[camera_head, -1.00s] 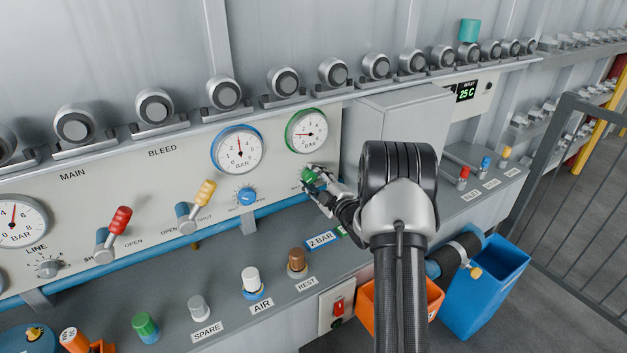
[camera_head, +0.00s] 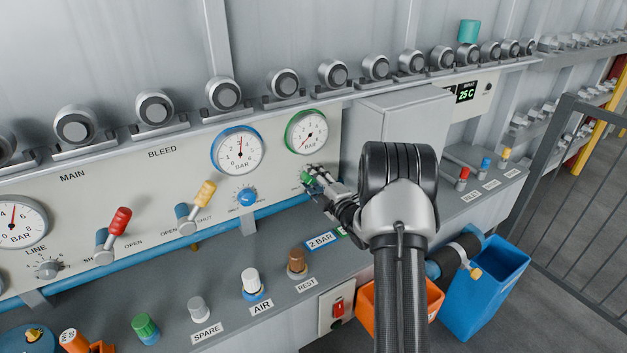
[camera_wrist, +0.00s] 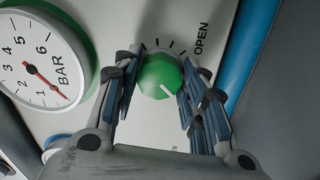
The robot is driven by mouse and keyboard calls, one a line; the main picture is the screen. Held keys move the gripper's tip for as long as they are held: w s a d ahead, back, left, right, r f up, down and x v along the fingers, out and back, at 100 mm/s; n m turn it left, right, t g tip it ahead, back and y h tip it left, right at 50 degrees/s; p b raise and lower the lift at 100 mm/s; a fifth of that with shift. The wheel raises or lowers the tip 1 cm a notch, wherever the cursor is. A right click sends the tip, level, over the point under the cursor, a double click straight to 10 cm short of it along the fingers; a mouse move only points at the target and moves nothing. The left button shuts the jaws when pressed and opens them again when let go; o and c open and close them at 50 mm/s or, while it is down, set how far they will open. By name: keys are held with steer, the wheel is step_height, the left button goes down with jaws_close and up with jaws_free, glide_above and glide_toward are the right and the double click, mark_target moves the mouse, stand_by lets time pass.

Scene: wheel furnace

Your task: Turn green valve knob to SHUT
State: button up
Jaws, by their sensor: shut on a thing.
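The green valve knob (camera_wrist: 158,76) sits on the pale panel, between my gripper's fingertips in the wrist view. My gripper (camera_wrist: 158,82) is shut on it, one finger on each side. The knob's white line points to the lower right in that view, away from the OPEN label (camera_wrist: 202,40). A second label below the knob is mostly hidden, so I cannot read it. In the head view my gripper (camera_head: 312,181) covers most of the green knob (camera_head: 306,177). The green-rimmed gauge (camera_head: 307,132) above it has its red needle pointing to the lower left.
A blue knob (camera_head: 246,196) and a yellow-handled lever (camera_head: 204,194) are left of my gripper on the same panel. A blue pipe (camera_wrist: 252,52) runs along the panel's lower edge. A grey box (camera_head: 395,120) stands right of the gauge. A shelf with several coloured knobs lies below.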

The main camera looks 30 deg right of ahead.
steer(key=o, duration=1.1)
steer(key=shift+c, duration=0.2)
steer(key=s, duration=1.2)
steer(key=shift+a, duration=0.35)
